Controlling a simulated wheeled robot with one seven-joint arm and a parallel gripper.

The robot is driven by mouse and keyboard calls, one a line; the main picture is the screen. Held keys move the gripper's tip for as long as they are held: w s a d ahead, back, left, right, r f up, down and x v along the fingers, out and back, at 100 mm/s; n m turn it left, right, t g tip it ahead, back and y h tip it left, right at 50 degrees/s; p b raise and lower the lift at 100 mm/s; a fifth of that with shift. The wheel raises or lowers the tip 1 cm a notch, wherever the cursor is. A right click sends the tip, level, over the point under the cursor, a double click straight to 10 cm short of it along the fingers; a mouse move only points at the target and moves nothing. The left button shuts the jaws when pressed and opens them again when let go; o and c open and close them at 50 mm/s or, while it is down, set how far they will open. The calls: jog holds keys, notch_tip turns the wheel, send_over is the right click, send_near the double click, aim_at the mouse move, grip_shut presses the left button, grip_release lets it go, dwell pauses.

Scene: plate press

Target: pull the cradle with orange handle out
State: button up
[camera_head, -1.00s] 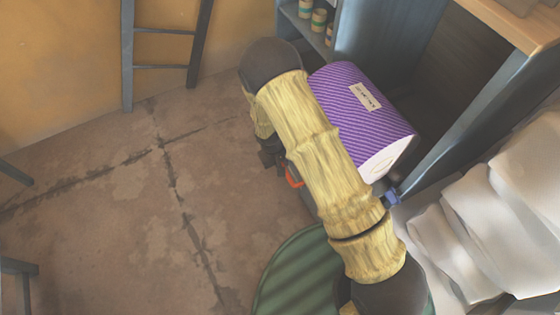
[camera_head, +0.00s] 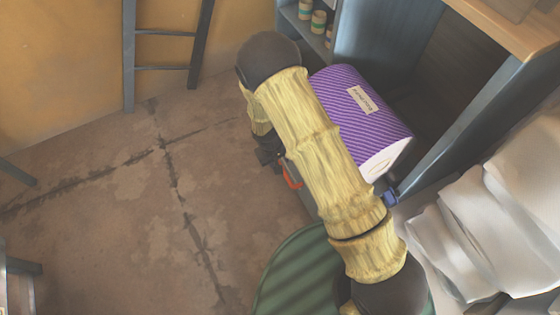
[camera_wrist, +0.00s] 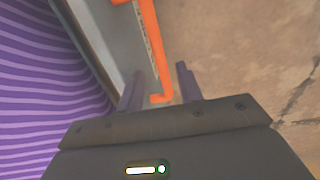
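The orange handle (camera_wrist: 151,52) runs down the upper middle of the wrist view, its lower end bent between my fingers. My gripper (camera_wrist: 160,72) is open, with one dark finger on each side of the handle's bent end. I cannot tell whether either finger touches it. The cradle (camera_wrist: 98,30) shows as a grey edge left of the handle, beside the purple striped roll (camera_wrist: 45,90). In the head view the handle (camera_head: 291,176) is partly hidden by my arm, and my gripper (camera_head: 268,158) is a dark shape beside it. The roll (camera_head: 350,95) lies above the cradle.
A blue-grey frame (camera_head: 470,125) stands right of the roll, with white sacks (camera_head: 500,220) near it. A green round object (camera_head: 290,270) is at the bottom. A ladder (camera_head: 165,67) leans at the back wall. Floor (camera_head: 110,215) to the left is open.

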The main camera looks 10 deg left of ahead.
notch_tip(320, 180, up, 14)
jog(key=s+a+p, duration=0.1)
jog(key=a+p, duration=0.1)
jog(key=p, duration=0.4)
jog(key=shift+s+a, duration=0.15)
jog(key=shift+s, duration=0.15)
jog(key=shift+r, duration=0.15)
jog(key=d+r+m+y+p, duration=0.1)
jog(key=d+r+m+p, duration=0.35)
jog(key=d+r, duration=1.15)
jog(key=s+d+r+m+t+p, duration=0.1)
jog(key=s+d+r+p, duration=0.1)
jog(key=s+d+r, duration=0.4)
jog(key=s+d+r+m+p, duration=0.1)
jog(key=s+d+r+p, duration=0.15)
jog(key=r, duration=0.55)
jog(key=w+p+v, duration=0.2)
jog(key=p+v, duration=1)
jog(key=w+d+r+p+v, duration=0.1)
jog(key=w+p+v, duration=0.1)
jog(key=p+v, duration=1)
jog(key=w+d+p+v, duration=0.1)
jog(key=w+p+v, duration=0.2)
jog(key=p+v, duration=0.9)
jog(key=shift+d+r+y+p, duration=0.4)
jog(key=shift+d+r+p, duration=0.1)
jog(key=shift+d, duration=0.1)
jog(key=shift+w+a, duration=0.1)
